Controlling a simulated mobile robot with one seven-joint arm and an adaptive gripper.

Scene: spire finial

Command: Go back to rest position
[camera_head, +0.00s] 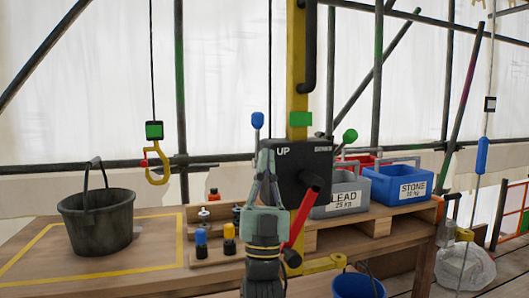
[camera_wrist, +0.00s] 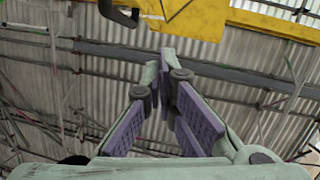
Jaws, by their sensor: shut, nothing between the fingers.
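My gripper (camera_head: 264,152) points upward in the middle of the head view, in front of the black winch box (camera_head: 303,165) marked "UP". It is shut and empty. In the wrist view my gripper (camera_wrist: 166,62) shows its purple-padded fingers brought together at the tips. Nothing is between them. Behind them are the corrugated roof and a yellow beam (camera_wrist: 240,18). My arm and gripper hide part of the winch box and the bench behind.
A black bucket (camera_head: 97,222) stands left on the wooden bench inside yellow tape. A yellow hook (camera_head: 157,165) hangs above. Lead (camera_head: 341,203) and stone (camera_head: 398,186) crates stand right. A red lever (camera_head: 300,218) and blue bucket (camera_head: 357,284) are close to my arm.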

